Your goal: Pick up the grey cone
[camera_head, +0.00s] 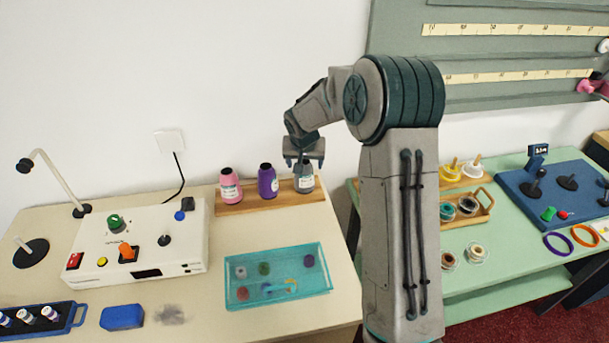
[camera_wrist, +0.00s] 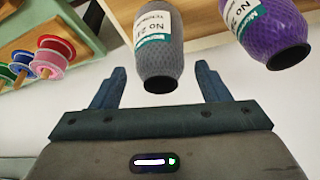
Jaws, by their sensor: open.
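The grey cone (camera_head: 304,179) of thread stands on a wooden rack (camera_head: 256,203) at the back of the left table, at the right end of a row with a purple cone (camera_head: 268,181) and a pink cone (camera_head: 230,186). My gripper (camera_head: 304,160) is open at the top of the grey cone. In the wrist view the grey cone (camera_wrist: 158,45), with a white and green label, lies between the lines of my two open fingers (camera_wrist: 158,85), its dark top near the palm. The purple cone (camera_wrist: 268,30) is to its right there. Contact between fingers and cone cannot be told.
A white control box (camera_head: 140,245) stands left of the rack. A teal tray (camera_head: 280,292) with small spools is in front of it. A green table (camera_head: 500,265) with more spools is on the right, partly behind my arm.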

